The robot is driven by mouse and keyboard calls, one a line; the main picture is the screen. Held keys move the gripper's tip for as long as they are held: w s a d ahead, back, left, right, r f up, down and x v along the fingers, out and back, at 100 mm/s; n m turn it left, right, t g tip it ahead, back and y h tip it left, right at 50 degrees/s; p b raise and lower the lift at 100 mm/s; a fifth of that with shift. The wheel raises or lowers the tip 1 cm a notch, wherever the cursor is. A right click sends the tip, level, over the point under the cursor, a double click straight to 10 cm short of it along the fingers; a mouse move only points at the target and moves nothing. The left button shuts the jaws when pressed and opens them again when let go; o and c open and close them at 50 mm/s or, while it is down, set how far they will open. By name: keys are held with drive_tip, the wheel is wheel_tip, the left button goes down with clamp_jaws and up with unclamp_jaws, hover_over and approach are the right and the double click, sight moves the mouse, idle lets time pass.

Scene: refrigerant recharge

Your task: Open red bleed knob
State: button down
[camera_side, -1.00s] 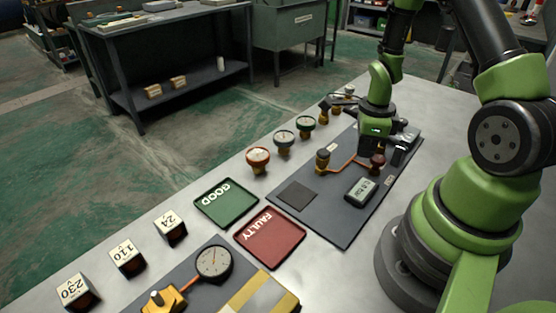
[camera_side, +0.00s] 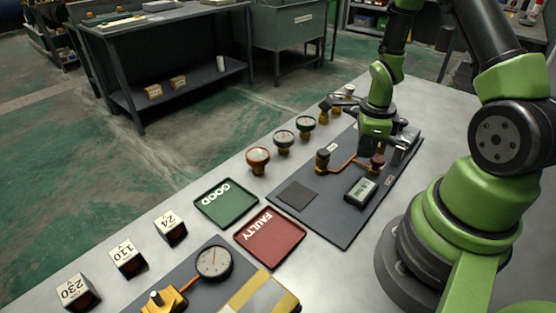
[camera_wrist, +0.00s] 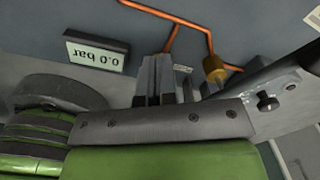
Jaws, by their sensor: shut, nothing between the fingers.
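The red bleed knob (camera_side: 377,160) is a dark red knob on the grey panel (camera_side: 318,222) at the right end of a copper pipe in the side view. My gripper's fingers in the wrist view (camera_wrist: 158,68) are together with nothing between them. In the side view my wrist stands just behind and above the knob, and the fingertips are hard to make out there. I cannot tell whether they touch the knob. The red knob is not clearly visible in the wrist view. A pressure display (camera_side: 361,191) lies in front of the knob; it reads 0.0 bar upside down in the wrist view (camera_wrist: 97,52).
A green GOOD tray (camera_side: 226,203) and a red FAULTY tray (camera_side: 270,237) lie left of the panel. A dark square pad (camera_side: 297,196) is empty.

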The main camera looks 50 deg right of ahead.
drive_tip(key=shift+s+a+f, duration=0.2)
drive_tip(key=shift+a+f, duration=0.2)
drive_tip(key=shift+f, duration=0.1)
drive_tip(key=shift+w, duration=0.15)
drive_tip(key=shift+w+a, duration=0.1)
drive_tip(key=shift+w, duration=0.15)
wheel_tip(320, 180, up, 6)
idle(0.4)
drive_tip(key=a+r+n+t, duration=0.2)
drive_tip(key=a+r+n, duration=0.2)
drive_tip(key=r+n, duration=0.3)
drive_tip(key=a+r+n+t, duration=0.2)
drive_tip(key=a+r+n, duration=0.3)
drive_tip(key=r+n, duration=0.25)
drive_tip(key=s+a+r+n+t+y, duration=0.2)
drive_tip(key=s+a+r+n, duration=0.4)
drive_tip(key=n, duration=0.5)
drive_tip(key=shift+s+a+r+n+t, duration=0.2)
drive_tip(key=shift+a+r+n+t, duration=0.15)
drive_tip(key=shift+a+r+t, duration=0.15)
